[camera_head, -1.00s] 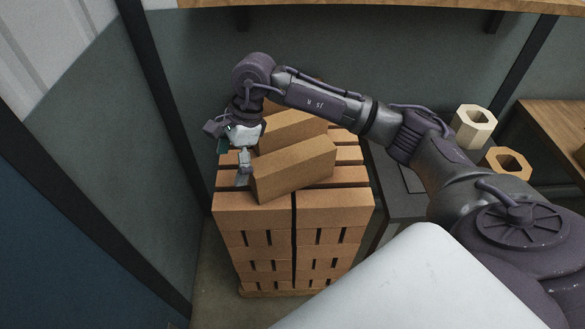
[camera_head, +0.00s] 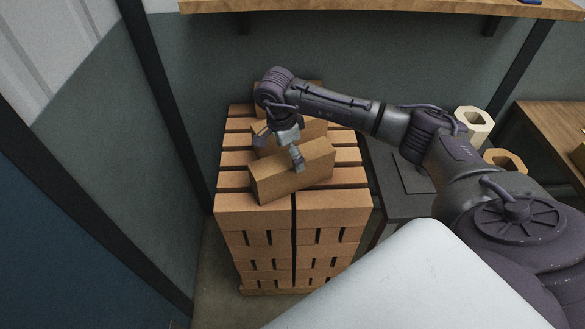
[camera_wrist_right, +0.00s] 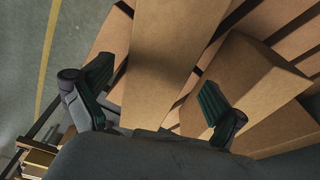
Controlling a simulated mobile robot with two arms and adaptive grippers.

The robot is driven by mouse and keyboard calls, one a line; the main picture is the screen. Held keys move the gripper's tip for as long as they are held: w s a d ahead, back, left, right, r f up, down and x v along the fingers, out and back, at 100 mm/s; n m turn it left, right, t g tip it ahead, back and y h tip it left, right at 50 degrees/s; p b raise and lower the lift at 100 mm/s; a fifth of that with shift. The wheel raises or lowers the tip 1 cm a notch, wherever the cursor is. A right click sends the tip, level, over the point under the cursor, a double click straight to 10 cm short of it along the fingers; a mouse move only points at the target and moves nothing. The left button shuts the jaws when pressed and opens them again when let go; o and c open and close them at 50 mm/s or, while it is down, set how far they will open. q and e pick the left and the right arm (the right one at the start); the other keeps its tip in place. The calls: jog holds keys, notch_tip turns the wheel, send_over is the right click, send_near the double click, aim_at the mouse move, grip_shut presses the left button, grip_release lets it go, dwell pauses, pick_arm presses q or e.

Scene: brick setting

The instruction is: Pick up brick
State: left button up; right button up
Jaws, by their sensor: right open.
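A loose tan brick (camera_head: 275,182) lies at an angle across the top of a brick stack (camera_head: 255,210). A second loose brick (camera_head: 313,129) lies behind it, partly hidden by my arm. My right gripper (camera_head: 297,160) is over the middle of the front brick, pointing down. In the right wrist view my right gripper (camera_wrist_right: 157,90) is open, with its two dark-padded fingers apart. A brick (camera_wrist_right: 175,55) shows between and beyond the fingers; I cannot tell whether they touch it. Another brick (camera_wrist_right: 250,85) is close to the right-hand finger. My left gripper is not in view.
The stack stands in a corner by a grey-green wall (camera_head: 190,60) with dark posts. A wooden shelf (camera_head: 380,8) runs above. Right of the stack are a dark low table (camera_head: 393,205) and hollow hexagonal blocks (camera_head: 473,124). A wooden table (camera_head: 555,130) stands further right.

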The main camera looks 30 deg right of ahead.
jog(key=f, duration=0.1)
jog(key=f+p, duration=0.1)
jog(key=f, duration=0.1)
jog(key=shift+s+d+f, duration=0.25)
jog(key=shift+d+f, duration=0.05)
jog(key=shift+f, duration=0.3)
jog(key=c, duration=1.7)
jog(key=shift+w+r, duration=0.1)
jog(key=shift+w, duration=0.05)
grip_shut()
